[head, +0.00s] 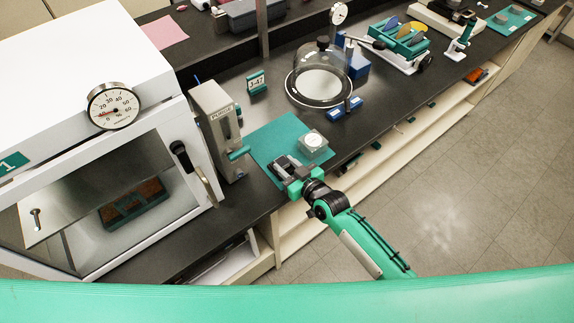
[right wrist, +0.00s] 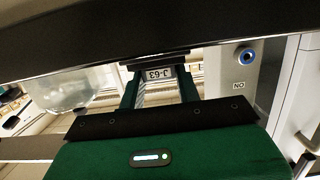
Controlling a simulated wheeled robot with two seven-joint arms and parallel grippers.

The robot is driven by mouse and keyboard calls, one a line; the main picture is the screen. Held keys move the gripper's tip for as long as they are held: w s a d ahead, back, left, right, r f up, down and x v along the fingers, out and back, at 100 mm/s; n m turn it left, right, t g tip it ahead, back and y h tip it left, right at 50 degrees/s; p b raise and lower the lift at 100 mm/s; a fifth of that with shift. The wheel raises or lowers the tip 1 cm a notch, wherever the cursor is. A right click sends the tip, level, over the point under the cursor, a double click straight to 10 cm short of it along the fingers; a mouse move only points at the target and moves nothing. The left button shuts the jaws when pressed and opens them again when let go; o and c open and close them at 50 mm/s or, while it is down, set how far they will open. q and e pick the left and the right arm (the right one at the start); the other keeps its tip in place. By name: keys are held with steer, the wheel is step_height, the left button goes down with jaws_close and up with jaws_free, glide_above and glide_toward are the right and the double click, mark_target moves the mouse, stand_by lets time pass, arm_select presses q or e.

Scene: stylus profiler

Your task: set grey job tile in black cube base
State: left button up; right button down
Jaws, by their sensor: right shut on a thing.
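My right gripper (head: 287,168) is over the near left part of a green mat (head: 264,140) on the black bench. In the right wrist view its two fingers (right wrist: 158,72) are closed on a light grey piece labelled J-63 (right wrist: 160,73), which I take as the grey job tile. In the head view the tile is hard to make out among the dark shapes at the fingertips. I cannot tell there whether the black cube base is among them or hidden. A clear box (head: 313,143) with a white disc stands just right of the gripper. My left gripper is not in view.
A grey PURGE unit (head: 215,127) stands close left of the mat, beside a white cabinet (head: 75,150) with a dial gauge (head: 114,106). A glass dome (head: 322,80) and a J-47 sign (head: 257,82) stand behind. The bench's front edge is close to my right arm.

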steer(key=shift+f, duration=0.35)
steer(key=shift+r, duration=0.1)
steer(key=shift+r+p, duration=0.55)
steer(key=shift+r, duration=0.15)
steer(key=c, duration=1.8)
jaws_free()
jaws_close()
